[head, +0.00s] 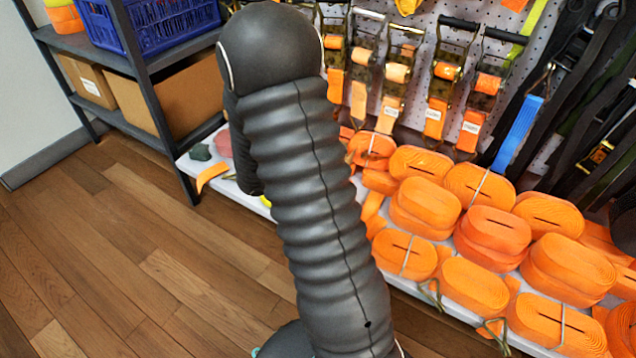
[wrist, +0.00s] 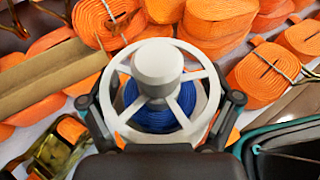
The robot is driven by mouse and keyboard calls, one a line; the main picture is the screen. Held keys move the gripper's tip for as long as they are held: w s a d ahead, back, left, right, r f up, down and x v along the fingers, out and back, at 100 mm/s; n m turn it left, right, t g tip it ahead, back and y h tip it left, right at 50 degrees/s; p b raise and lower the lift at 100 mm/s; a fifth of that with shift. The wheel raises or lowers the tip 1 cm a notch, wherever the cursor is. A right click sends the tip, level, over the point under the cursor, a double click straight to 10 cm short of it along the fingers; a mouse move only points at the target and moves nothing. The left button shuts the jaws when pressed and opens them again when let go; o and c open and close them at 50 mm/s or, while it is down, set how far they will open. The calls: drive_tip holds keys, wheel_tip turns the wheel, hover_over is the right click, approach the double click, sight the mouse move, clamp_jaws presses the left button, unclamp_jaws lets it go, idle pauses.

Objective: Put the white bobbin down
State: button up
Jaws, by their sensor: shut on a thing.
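The white bobbin (wrist: 158,60) is a spoked white wheel with a round hub and blue windings (wrist: 153,118) beneath it. It shows in the middle of the wrist view. My gripper (wrist: 163,112) has one finger on each side of the bobbin and is shut on it. Orange strap rolls lie around and beyond the bobbin in that view. Whether the bobbin touches the surface below cannot be told. In the head view my arm hides the gripper and the bobbin.
Orange strap rolls (head: 493,228) crowd the white shelf at right. Ratchet straps (head: 446,85) hang on the pegboard above. A grey rack at left holds a blue crate (head: 160,22) and cardboard boxes (head: 190,98). The wooden floor (head: 110,240) at left is clear.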

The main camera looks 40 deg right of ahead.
drive_tip(key=shift+s+d+f+m+g, duration=0.15)
drive_tip(key=shift+s+f+m+g, duration=0.1)
drive_tip(key=shift+s+m+g, duration=0.3)
drive_tip(key=shift+s+d+f+m+g, duration=0.15)
drive_tip(key=shift+s+f+m+g, duration=0.15)
drive_tip(key=shift+s, duration=0.35)
drive_tip(key=shift+d+f+g, duration=0.1)
drive_tip(key=shift+f+g, duration=0.05)
drive_tip(key=shift+g, duration=0.2)
drive_tip(key=w+d+f, duration=0.1)
drive_tip(key=w+f, duration=0.1)
drive_tip(key=w, duration=0.1)
drive_tip(key=w+d+f+b, duration=0.1)
drive_tip(key=w+d+f, duration=0.1)
drive_tip(key=w, duration=0.1)
drive_tip(key=w+d+f, duration=0.2)
drive_tip(key=w, duration=0.1)
drive_tip(key=shift+w+d+f+b, duration=0.15)
drive_tip(key=shift+w+f+b, duration=0.15)
drive_tip(key=shift+w+f, duration=0.1)
drive_tip(key=shift+f+b, duration=0.35)
drive_tip(key=shift+f, duration=1.5)
drive_tip(key=shift+f, duration=0.1)
drive_tip(key=shift+f, duration=0.15)
drive_tip(key=o, duration=1.1)
